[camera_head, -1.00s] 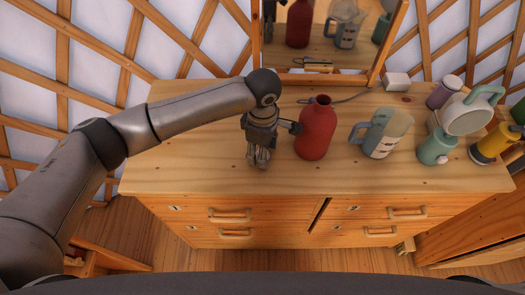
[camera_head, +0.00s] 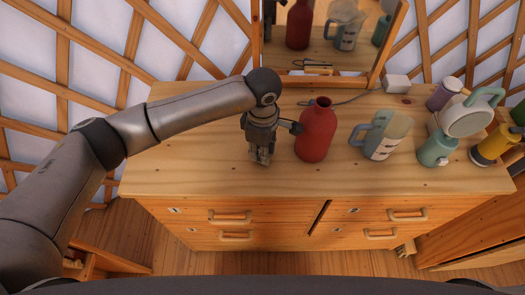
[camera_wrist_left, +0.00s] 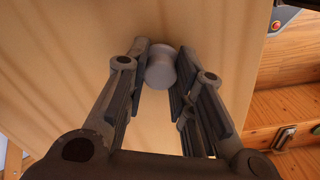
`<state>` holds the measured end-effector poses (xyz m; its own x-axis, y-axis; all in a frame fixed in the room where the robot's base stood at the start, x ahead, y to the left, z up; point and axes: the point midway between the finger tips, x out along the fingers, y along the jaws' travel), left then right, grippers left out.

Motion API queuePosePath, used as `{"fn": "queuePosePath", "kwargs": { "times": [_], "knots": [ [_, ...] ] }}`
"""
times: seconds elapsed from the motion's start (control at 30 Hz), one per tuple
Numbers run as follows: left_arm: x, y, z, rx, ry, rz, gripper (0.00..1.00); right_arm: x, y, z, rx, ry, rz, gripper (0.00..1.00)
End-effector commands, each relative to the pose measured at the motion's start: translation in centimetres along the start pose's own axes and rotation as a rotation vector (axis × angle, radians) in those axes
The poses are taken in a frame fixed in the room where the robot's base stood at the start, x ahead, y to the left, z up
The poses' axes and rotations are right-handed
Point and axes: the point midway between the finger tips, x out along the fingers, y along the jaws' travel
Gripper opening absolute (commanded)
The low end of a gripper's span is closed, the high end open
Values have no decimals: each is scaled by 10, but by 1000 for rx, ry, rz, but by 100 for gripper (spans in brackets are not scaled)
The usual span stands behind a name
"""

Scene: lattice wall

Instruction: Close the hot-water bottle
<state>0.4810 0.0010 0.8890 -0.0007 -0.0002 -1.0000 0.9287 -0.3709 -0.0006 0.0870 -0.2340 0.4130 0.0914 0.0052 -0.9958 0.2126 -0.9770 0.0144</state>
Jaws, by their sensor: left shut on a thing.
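The red bottle (camera_head: 316,130) stands upright on the wooden dresser top, with its dark neck opening uncovered. My left gripper (camera_head: 262,160) points down at the dresser top, just left of the bottle. In the left wrist view, my left gripper (camera_wrist_left: 160,75) is shut on a small pale grey stopper (camera_wrist_left: 160,68), held between its fingertips close above the wood. The stopper is hard to make out in the head view. My right gripper is not in view.
A blue-grey jug (camera_head: 382,135) stands right of the bottle. A green-handled kettle (camera_head: 468,115), a teal jar (camera_head: 437,150) and a yellow container (camera_head: 495,145) crowd the right end. A mirror (camera_head: 335,40) stands behind. The dresser's (camera_head: 185,165) left part is clear.

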Motion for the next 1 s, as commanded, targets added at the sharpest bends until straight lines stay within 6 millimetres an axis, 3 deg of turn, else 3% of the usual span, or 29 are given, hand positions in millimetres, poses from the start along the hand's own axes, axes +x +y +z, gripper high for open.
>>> {"fn": "queuePosePath", "kwargs": {
  "times": [0.17,0.43,0.7,1.0],
  "knots": [
    [-25,1,-1,1,1,5,14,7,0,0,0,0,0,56],
    [-81,-28,42,8,0,8,14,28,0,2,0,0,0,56],
    [-109,-65,92,6,0,5,14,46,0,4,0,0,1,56],
    [-122,-81,113,0,1,1,14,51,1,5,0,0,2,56]
  ]
}}
